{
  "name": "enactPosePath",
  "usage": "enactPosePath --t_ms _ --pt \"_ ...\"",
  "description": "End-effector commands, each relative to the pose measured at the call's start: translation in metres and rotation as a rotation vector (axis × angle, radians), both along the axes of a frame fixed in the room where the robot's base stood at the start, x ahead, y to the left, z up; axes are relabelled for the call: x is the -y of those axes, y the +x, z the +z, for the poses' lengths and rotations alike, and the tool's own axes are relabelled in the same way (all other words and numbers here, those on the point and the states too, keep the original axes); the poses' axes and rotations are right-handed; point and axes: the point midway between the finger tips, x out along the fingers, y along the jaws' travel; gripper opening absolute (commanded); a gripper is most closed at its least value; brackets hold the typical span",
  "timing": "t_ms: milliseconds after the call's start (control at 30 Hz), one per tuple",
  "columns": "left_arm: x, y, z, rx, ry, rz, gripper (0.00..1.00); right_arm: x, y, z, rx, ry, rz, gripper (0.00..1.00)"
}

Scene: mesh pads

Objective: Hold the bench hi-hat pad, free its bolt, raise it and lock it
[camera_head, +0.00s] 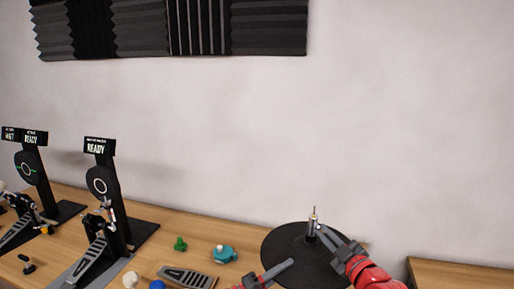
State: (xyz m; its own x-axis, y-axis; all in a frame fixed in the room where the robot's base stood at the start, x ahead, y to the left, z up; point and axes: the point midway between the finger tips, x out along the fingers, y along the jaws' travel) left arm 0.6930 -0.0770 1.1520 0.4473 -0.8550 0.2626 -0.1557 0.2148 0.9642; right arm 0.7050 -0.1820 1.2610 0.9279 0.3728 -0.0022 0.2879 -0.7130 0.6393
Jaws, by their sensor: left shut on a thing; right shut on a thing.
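The bench hi-hat pad (280,240) is a dark ridged disc low on the right of the wooden bench. A thin upright rod rises from its middle, with a pale metal bolt or clutch (313,219) around it. My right gripper (320,230) comes in from the lower right and is shut on the bolt at the rod; the fingertips partly hide it. My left gripper (290,264) comes in from below and is shut on the pad, its fingers lying over the disc's front part. The exact grip and the pad's underside are hidden.
On the wooden bench (190,225), left of the pad, lie a teal piece (224,254), a green piece (181,243) and a grey pedal plate (187,277). Two kick pads stand further left, the nearer with a READY sign (97,146). A second bench (460,273) lies right, past a gap.

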Motion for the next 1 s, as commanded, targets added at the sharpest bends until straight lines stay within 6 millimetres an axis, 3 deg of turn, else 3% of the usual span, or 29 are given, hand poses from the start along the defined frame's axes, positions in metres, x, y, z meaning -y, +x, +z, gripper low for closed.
enactPosePath --t_ms 333,367,533,867,1000 --pt "-0.001 0.001 0.001 0.001 0.0 0.003 0.0 -0.001 -0.001 0.006 -0.246 0.644 0.004 0.0" --pt "-0.001 0.001 0.001 0.001 0.0 0.003 0.0 -0.001 -0.001 0.005 -0.243 0.629 0.005 0.15" --pt "-0.001 0.001 0.001 0.001 0.0 0.003 0.0 -0.001 0.0 0.003 -0.244 0.619 0.002 0.45" --pt "-0.001 0.001 0.001 0.001 0.0 0.003 0.0 0.0 -0.003 0.002 -0.244 0.617 0.0 0.45" --pt "-0.001 0.001 0.001 0.001 0.0 0.003 0.0 0.008 -0.018 0.001 -0.245 0.617 -0.002 0.45"
